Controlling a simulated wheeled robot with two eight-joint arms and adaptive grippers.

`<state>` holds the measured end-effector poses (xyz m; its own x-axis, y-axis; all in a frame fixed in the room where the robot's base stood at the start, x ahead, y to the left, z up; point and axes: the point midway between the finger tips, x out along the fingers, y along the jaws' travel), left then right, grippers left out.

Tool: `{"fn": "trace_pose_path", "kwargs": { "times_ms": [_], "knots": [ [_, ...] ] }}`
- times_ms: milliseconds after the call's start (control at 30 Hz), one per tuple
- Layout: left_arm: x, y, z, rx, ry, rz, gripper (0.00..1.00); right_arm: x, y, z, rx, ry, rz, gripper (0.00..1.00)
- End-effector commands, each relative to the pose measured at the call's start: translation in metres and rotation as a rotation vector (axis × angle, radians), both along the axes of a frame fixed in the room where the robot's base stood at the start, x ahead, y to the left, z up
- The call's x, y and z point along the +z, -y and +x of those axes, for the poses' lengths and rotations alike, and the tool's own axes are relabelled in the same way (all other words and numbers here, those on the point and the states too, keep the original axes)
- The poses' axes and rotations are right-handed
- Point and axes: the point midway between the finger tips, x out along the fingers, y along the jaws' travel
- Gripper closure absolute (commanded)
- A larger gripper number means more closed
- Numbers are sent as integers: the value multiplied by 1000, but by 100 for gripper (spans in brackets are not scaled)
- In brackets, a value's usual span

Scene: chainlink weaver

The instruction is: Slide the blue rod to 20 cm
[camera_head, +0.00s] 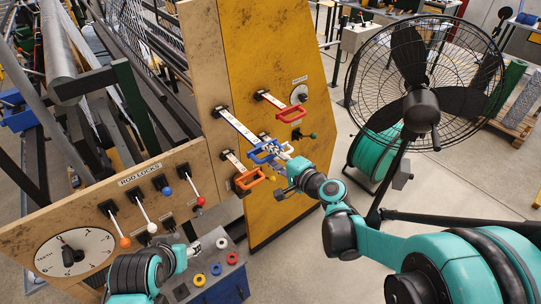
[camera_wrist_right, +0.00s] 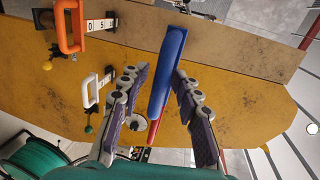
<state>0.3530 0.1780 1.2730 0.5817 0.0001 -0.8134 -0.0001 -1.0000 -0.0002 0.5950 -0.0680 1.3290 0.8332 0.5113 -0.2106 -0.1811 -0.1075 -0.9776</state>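The blue rod's handle (camera_head: 264,152) is at the end of a white ruler strip (camera_head: 240,128) that sticks out from the yellow panel (camera_head: 265,60). My right gripper (camera_head: 283,153) is at this handle. In the right wrist view the blue handle (camera_wrist_right: 168,68) lies between the fingers of my open right gripper (camera_wrist_right: 160,72), with gaps visible beside it. The number at the blue rod's panel edge is too small to read. My left gripper (camera_head: 193,248) is low at the left, near the button box; its fingers are not clear.
A red handle (camera_head: 291,113) is above and an orange handle (camera_head: 248,179) below the blue one. A white handle (camera_wrist_right: 93,91) shows in the wrist view. Rod lock levers (camera_head: 144,209) and a dial (camera_head: 75,252) are at left. A large fan (camera_head: 420,90) stands right.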

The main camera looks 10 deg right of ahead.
Motion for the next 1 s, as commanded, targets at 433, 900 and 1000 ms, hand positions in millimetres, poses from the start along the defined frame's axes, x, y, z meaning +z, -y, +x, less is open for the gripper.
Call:
{"fn": "trace_pose_path", "kwargs": {
  "times_ms": [433,900,1000],
  "knots": [
    [0,0,0,0,0,0,52,4,10,-14,-2,-1,1,66],
    [0,0,0,0,0,0,52,22,56,-89,-3,0,0,66],
    [0,0,0,0,0,0,52,24,60,-96,-2,0,0,66]
  ]
}}
